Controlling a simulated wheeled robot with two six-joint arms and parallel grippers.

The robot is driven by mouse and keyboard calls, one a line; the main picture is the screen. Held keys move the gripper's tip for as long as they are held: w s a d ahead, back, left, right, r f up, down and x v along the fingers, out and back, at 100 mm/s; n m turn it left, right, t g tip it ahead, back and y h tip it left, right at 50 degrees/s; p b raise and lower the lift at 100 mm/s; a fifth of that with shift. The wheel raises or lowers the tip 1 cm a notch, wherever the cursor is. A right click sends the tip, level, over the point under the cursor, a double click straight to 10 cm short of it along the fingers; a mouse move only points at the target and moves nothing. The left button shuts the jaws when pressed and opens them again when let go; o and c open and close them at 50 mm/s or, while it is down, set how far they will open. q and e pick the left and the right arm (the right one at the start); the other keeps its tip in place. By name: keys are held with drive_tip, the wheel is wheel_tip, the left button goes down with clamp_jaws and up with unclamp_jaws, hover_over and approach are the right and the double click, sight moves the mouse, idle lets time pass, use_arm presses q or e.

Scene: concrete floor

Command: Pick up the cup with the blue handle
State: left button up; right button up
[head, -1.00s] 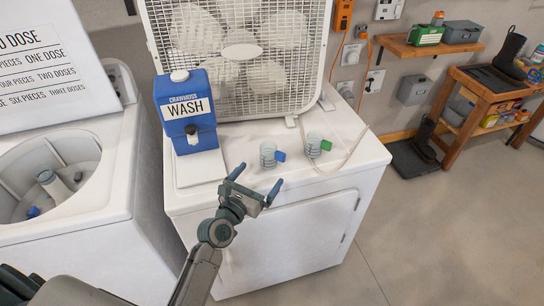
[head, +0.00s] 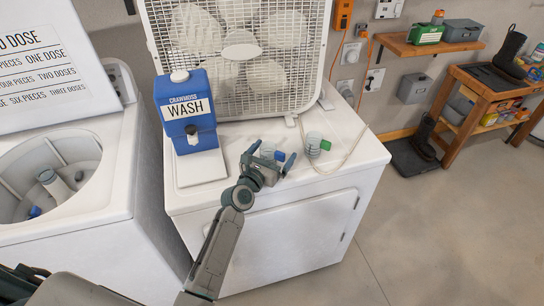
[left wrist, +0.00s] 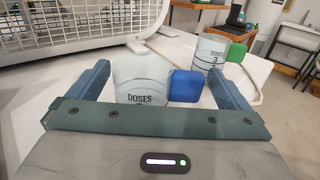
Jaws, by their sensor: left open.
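The cup with the blue handle (left wrist: 142,80) is a clear measuring cup marked "DOSES", standing on the white dryer top. In the left wrist view it is between my open fingers, its blue handle (left wrist: 186,86) pointing right. In the head view my left gripper (head: 270,158) is open around or just in front of this cup and partly hides it. I cannot tell whether the fingers touch it. A similar cup with a green handle (head: 315,146) stands just to its right; it also shows in the left wrist view (left wrist: 209,52). My right gripper is not in view.
A blue WASH jug (head: 187,110) stands on a white stand left of the cups. A box fan (head: 240,55) is behind, and a white cord (head: 350,150) lies right of the green-handled cup. An open washer (head: 50,170) is at left.

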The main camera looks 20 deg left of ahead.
use_arm(q)
drive_tip(key=c, duration=1)
drive_tip(key=shift+c, duration=0.2)
